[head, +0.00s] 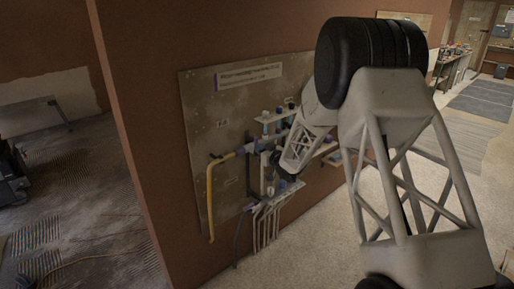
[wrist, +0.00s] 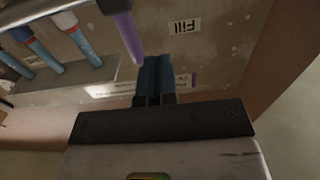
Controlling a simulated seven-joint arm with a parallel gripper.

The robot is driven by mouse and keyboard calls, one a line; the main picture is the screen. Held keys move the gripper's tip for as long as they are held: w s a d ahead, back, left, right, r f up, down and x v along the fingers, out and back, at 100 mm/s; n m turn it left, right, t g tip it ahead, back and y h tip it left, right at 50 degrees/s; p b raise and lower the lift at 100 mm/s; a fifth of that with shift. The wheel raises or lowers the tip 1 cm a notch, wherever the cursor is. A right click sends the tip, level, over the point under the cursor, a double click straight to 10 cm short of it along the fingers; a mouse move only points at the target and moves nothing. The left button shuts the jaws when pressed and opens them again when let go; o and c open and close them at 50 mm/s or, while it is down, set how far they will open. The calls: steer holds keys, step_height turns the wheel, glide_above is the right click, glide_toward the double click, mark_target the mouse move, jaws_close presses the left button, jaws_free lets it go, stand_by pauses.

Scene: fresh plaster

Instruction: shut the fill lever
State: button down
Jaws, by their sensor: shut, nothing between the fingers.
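A purple lever handle (wrist: 124,32) hangs at the top of the wrist view, just left of a white label reading "Fill" (wrist: 183,27); I take it as the fill lever. Its pivot is out of that frame. My gripper (wrist: 155,62) has its two dark blue fingers shut together with nothing between them. The fingertips are just right of and below the purple handle's lower end in the picture; I cannot tell whether they touch. In the head view, my arm reaches to the pipework board (head: 225,125), and the fingers and lever are too small or hidden to make out.
A shelf (wrist: 75,76) with several blue and red-banded pipes (wrist: 75,38) is left of the fingers. A yellow hose (head: 210,195) hangs at the board's left. White pipes (head: 267,220) run below. A printed sign (head: 250,77) is on top. Open floor lies right.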

steer(key=shift+v, duration=1.05)
steer(key=shift+s+a, duration=0.1)
steer(key=s+d+r+m+h, duration=0.3)
steer(key=s+d+r+h, duration=0.4)
steer(key=d+r, duration=0.3)
steer(key=s+d+r+m+g+h, duration=0.1)
steer(key=s+d+r+m+h, duration=0.2)
steer(key=s, duration=0.4)
steer(key=s+d+r+h, duration=0.2)
steer(key=s+d+r, duration=0.2)
steer(key=s+d, duration=0.15)
steer(key=s+d+m+g, duration=0.1)
steer(key=s+g, duration=0.2)
steer(key=s, duration=1.1)
steer(key=s+d+m+g, duration=0.1)
steer(key=s+d+g, duration=0.1)
steer(key=s, duration=1.2)
steer(key=s+d+m+g+h, duration=0.1)
steer(key=s+g, duration=0.3)
steer(key=s, duration=1)
steer(key=shift+s+d+f, duration=0.3)
steer(key=shift+d+f, duration=0.1)
steer(key=shift+f, duration=0.05)
